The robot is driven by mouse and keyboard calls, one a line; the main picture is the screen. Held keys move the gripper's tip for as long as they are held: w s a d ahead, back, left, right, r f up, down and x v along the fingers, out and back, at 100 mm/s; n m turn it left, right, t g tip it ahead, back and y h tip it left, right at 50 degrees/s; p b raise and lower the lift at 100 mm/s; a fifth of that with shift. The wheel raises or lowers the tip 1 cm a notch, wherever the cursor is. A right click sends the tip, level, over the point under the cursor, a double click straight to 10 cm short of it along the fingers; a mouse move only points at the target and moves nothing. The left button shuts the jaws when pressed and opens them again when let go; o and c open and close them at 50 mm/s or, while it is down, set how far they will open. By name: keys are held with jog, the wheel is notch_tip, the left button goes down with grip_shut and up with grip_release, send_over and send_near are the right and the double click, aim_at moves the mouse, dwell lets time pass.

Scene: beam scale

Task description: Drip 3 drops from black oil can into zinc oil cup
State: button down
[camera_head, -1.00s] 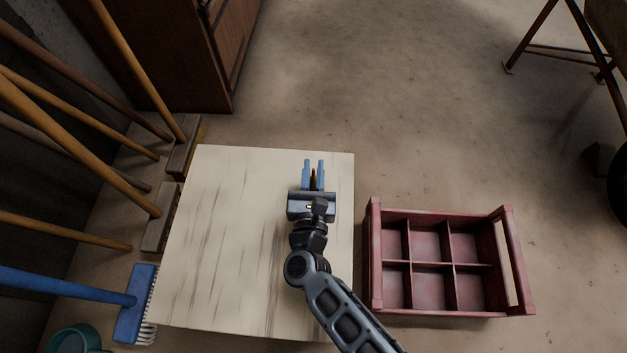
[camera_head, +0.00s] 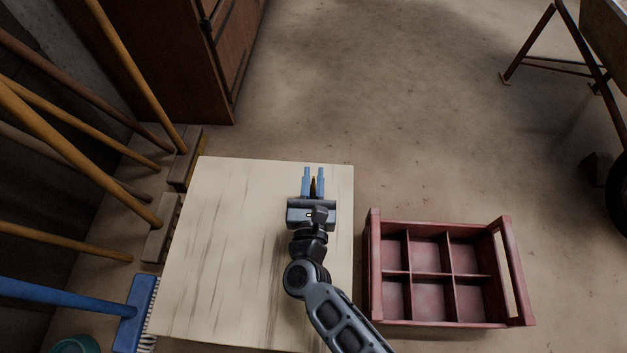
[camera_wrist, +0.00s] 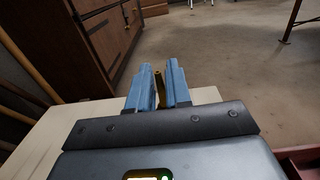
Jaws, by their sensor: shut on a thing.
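My gripper (camera_head: 313,173) is over the right side of a pale wooden tabletop (camera_head: 235,240), near its far edge, in the head view. Its two blue fingers are shut on a narrow brass-brown thing (camera_head: 313,188). This held thing also shows between the fingers in the wrist view (camera_wrist: 160,92). Most of it is hidden by the fingers and the gripper body, so I cannot tell whether it is part of the black oil can. No zinc oil cup shows in either view.
A red crate (camera_head: 374,270) with several empty compartments stands right of the table. Brooms, including a blue one (camera_head: 135,315), lean at the left. A brown cabinet (camera_head: 170,60) stands at the back left. The concrete floor (camera_head: 400,130) beyond the table is clear.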

notch_tip(320, 180, up, 3)
jog(key=shift+f+p, duration=0.2)
jog(key=shift+p, duration=0.25)
jog(key=d+r+p, duration=0.2)
jog(key=d+r, duration=0.4)
jog(key=d, duration=0.5)
jog(key=shift+s+d+r+p, duration=0.25)
jog(key=shift+d+p, duration=0.05)
jog(key=shift+d, duration=0.05)
jog(key=d+r, duration=0.5)
jog(key=d, duration=0.7)
notch_tip(320, 180, up, 14)
jog(key=s+p, duration=0.2)
jog(key=p, duration=2.2)
jog(key=shift+s+a+f+p, duration=0.2)
jog(key=shift+a+f+p, duration=0.05)
jog(key=shift+a+p, duration=0.1)
